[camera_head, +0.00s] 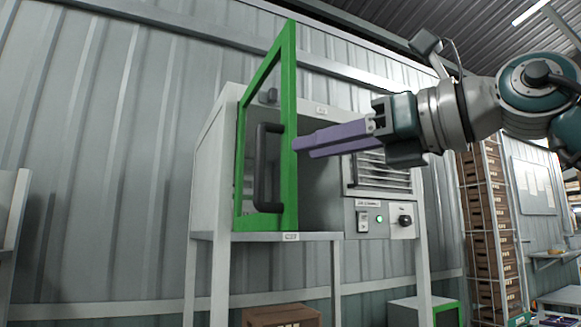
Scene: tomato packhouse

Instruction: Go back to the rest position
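My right gripper (332,139) comes in from the right, its two purple fingers pointing left. The fingers overlap in this view, so the gap between them cannot be judged; nothing is seen held. The fingertips are beside the outer edge of a green-framed door (289,100) with a dark handle (264,168); whether they touch it cannot be told. The door stands swung open on a grey cabinet (218,150). My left gripper is out of view.
The cabinet has a vent, a green-lit button and a dark knob (405,220) on its front and stands on a tall frame. A brown crate (282,316) is below it. Stacked brown crates (491,232) stand at right. A corrugated wall (110,160) is behind.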

